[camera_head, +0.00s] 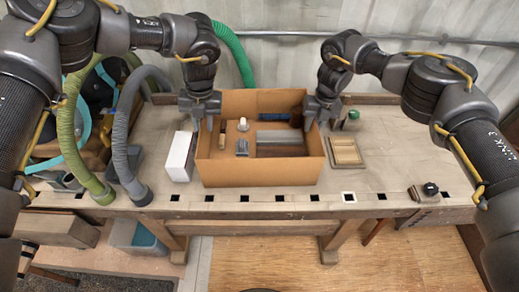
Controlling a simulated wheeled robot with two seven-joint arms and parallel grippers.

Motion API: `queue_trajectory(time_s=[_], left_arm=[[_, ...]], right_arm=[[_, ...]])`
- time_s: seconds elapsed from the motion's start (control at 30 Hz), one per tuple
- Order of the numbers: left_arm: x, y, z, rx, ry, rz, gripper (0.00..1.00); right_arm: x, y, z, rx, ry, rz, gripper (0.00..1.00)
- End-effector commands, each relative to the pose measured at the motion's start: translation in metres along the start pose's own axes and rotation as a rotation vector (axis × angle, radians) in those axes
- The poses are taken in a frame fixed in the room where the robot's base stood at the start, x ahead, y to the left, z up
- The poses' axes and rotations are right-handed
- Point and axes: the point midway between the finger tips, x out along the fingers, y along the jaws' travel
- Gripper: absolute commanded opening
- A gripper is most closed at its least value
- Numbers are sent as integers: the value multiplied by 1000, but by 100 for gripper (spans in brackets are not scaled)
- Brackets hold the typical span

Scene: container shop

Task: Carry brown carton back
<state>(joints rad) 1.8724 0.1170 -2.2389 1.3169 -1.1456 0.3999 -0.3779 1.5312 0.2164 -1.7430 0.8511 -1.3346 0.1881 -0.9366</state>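The brown carton (262,174) is an open-topped box standing on the workbench, with several items inside. My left gripper (197,126) is at the carton's left wall, pointing down near its upper edge. My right gripper (316,124) is at the carton's right wall, also pointing down near the edge. The fingertips are small and partly hidden against the walls, so I cannot tell whether either gripper is closed on the carton.
The wooden workbench (400,170) has a row of square holes along its front. A white box (180,157) stands close left of the carton. A beige tray (345,151) lies to its right. Hoses (128,135) hang at the left. A dark knob (430,189) sits at front right.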

Motion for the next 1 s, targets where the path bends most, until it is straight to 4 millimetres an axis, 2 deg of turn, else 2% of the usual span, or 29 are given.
queue_trajectory(time_s=[0.17, 0.27, 0.5, 0.7, 0.83, 1.0], left_arm=[[-5, 0, 0, 0, -1, 0, 25], [-19, 0, 1, -1, -3, -1, 25], [-69, 0, 1, -1, -5, -1, 25], [-103, 0, 0, -2, -2, -1, 25], [-115, 0, 0, 0, -1, 0, 25], [-120, 0, 0, 0, 0, 0, 25]], right_arm=[[0, 0, 0, 0, 1, -1, 25], [0, 0, 0, 0, 1, -1, 25], [0, 0, 0, 0, 1, -1, 25], [1, 0, 0, 0, 1, -1, 25], [1, 0, 0, 0, 1, -1, 25], [0, 0, 0, 0, 1, -1, 25]])
